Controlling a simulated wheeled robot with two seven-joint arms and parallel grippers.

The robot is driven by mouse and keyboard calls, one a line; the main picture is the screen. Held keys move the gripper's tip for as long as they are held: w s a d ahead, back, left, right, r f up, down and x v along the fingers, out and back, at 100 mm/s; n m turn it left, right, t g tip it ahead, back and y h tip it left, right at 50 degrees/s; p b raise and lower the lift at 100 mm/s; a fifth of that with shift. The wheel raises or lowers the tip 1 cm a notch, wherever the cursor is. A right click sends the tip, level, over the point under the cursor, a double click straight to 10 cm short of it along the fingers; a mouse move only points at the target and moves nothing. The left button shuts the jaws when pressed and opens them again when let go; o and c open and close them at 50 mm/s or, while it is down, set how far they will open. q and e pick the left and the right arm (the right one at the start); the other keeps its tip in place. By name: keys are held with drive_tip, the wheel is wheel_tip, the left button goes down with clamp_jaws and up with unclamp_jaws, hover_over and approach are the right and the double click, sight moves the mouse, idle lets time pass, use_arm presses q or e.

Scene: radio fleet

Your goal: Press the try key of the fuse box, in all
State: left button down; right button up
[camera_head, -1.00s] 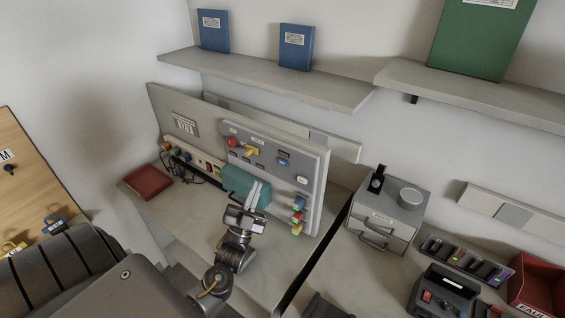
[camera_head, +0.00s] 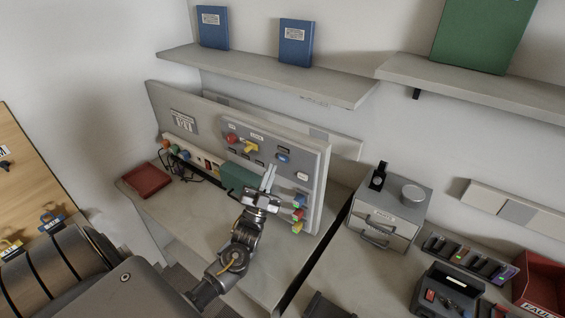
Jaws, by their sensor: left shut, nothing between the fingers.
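The fuse box looks to be the grey panel (camera_head: 314,150) standing on the left bench. Its face carries a red knob (camera_head: 231,138), a yellow lever (camera_head: 251,147), a blue key (camera_head: 283,158) and a pale key (camera_head: 302,176). The labels are too small to read, so I cannot tell which key is the try key. My left gripper (camera_head: 268,176) is shut and empty, its fingertips pointing up in front of the panel's lower face, below the blue key. Whether the tips touch the panel cannot be told. My right gripper is not in view.
Coloured blocks (camera_head: 298,214) line the panel's lower right edge. A red book (camera_head: 146,180) lies on the left.

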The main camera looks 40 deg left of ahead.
use_arm(q)
drive_tip(key=shift+w, duration=0.95)
drive_tip(key=shift+w+b, duration=0.1)
drive_tip(key=shift+b, duration=0.25)
idle(1.1)
drive_tip(key=shift+w, duration=0.35)
drive_tip(key=shift+w+b, duration=0.35)
idle(0.6)
drive_tip(key=shift+s, duration=0.2)
drive_tip(key=shift+s+p, duration=0.3)
drive_tip(key=shift+s, duration=0.35)
